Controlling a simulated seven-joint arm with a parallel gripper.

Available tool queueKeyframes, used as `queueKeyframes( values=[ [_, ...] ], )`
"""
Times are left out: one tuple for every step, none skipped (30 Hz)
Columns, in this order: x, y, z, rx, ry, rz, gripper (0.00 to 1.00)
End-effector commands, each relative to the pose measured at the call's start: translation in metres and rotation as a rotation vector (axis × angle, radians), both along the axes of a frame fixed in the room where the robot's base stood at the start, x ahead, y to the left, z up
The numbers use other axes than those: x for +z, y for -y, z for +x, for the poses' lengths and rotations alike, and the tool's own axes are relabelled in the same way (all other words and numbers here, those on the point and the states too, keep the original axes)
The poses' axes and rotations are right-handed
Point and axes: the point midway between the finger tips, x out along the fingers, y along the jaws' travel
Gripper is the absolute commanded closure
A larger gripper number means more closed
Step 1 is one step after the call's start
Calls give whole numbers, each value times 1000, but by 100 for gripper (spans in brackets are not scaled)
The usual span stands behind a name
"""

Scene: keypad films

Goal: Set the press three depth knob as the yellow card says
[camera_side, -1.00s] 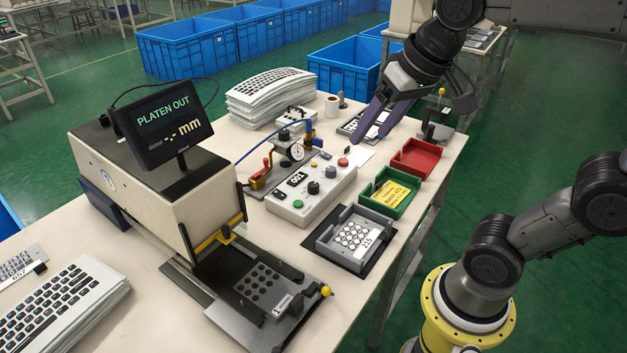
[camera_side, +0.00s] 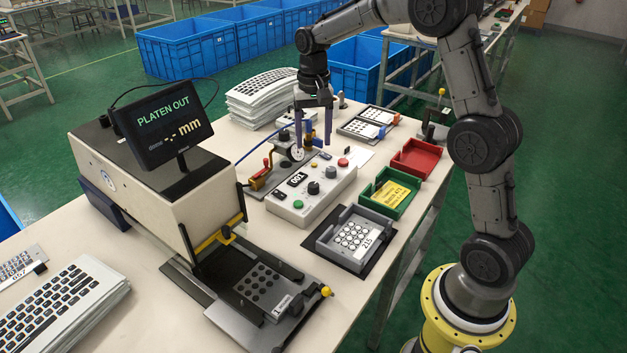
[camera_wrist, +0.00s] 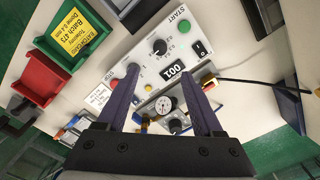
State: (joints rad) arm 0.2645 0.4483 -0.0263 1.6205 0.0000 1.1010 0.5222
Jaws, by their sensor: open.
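The control box (camera_side: 310,205) stands mid-table with two dark knobs, a display reading 001, a green button and a red button. In the wrist view a black knob (camera_wrist: 160,46) has a numbered scale beside it; its exact setting is too small to read. The yellow card (camera_side: 391,193) lies in the green tray; in the wrist view the yellow card (camera_wrist: 80,30) shows "Batch 473" and a dome line that looks like 0.4 mm. My gripper (camera_side: 318,141) is open and empty, pointing down above the far end of the control box. It also shows in the wrist view (camera_wrist: 159,68).
A dial gauge (camera_side: 296,153) and red-handled clamp (camera_side: 259,177) stand close left of the box. The press (camera_side: 150,165) with a "PLATEN OUT" screen (camera_side: 165,120) is at left. A grey tray (camera_side: 325,236) holds a keypad marked 215. A red tray (camera_side: 415,157) stands behind the green one.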

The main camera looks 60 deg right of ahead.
Motion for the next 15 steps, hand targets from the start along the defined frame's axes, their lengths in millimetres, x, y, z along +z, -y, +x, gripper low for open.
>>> queueKeyframes(
  values=[
    [-5, 0, -1, 0, -1, 1, 32],
    [-8, 0, -1, 0, -2, 1, 32],
    [-14, 0, -1, 0, -2, 1, 32],
    [-19, 0, -1, 1, -3, 1, 32],
    [-24, -1, -2, 1, -4, 1, 32],
    [-32, -1, -1, 1, -4, 1, 32],
    [-38, -1, -1, 1, -4, 1, 32],
    [-44, -1, -2, 1, -6, 1, 32],
    [-52, -1, -2, 1, -4, 1, 32],
    [-58, -1, -2, 1, -4, 1, 32],
    [-64, -1, -2, 1, -4, 1, 32],
    [-72, -1, -1, 1, -4, 1, 32],
    [-77, -1, -2, 1, -4, 1, 32],
    [-83, -1, -2, 1, -4, 1, 32],
    [-91, -1, -1, 1, -4, 1, 32]
  ],
)
